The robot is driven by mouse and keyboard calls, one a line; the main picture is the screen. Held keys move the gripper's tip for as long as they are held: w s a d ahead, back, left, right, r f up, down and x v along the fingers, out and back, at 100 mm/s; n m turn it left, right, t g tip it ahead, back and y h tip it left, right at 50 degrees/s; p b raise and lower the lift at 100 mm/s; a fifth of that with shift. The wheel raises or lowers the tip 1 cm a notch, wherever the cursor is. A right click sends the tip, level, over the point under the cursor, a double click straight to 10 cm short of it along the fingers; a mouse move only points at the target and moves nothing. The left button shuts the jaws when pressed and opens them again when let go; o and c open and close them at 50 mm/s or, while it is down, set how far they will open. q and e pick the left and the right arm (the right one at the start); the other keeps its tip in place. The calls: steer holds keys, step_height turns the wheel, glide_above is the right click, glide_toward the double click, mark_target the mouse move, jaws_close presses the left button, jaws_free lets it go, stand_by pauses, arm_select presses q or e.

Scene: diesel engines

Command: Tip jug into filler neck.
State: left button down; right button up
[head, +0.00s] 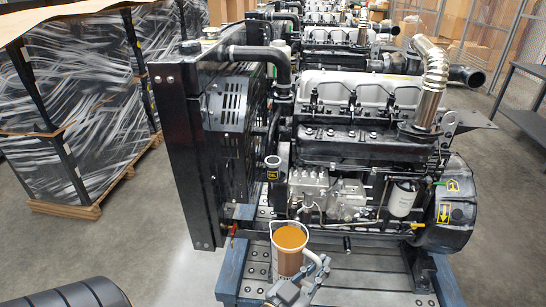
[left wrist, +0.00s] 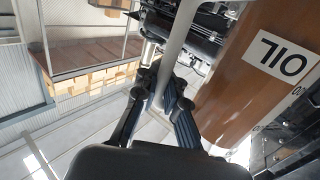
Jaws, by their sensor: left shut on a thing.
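The jug (head: 289,255) is clear, with brown oil in it, and looks upright at the bottom middle of the head view. In the left wrist view the jug (left wrist: 235,75) is a large brown shape with an OIL label, beside its pale handle (left wrist: 180,40). My left gripper (head: 312,275) is shut on the jug's handle, at the jug's right side; its dark fingers (left wrist: 163,95) close around the handle. The filler neck (head: 272,162) is a short upright tube with an open top and a yellow label, above and left of the jug, apart from it. My right gripper is not in view.
The engine (head: 345,150) stands on a blue-edged pallet frame (head: 232,270), with a black radiator (head: 185,150) on its left. Wrapped crates (head: 80,85) stand at far left and a dark table (head: 525,90) at right. Open floor (head: 130,240) lies left of the frame.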

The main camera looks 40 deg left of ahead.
arm_select(q)
steer(key=w+a+r+p, duration=0.2)
steer(key=w+a, duration=0.1)
steer(key=w, duration=0.4)
steer(key=w+a+r+p, duration=0.2)
steer(key=w+a+r, duration=0.1)
steer(key=w, duration=0.5)
steer(key=w+a+r+p, duration=0.2)
steer(key=w+a+r, duration=0.1)
steer(key=w, duration=0.4)
steer(key=shift+w+a+r+y, duration=0.15)
steer(key=shift+w+y, duration=0.1)
steer(key=shift+y, duration=0.05)
steer(key=shift+r, duration=0.15)
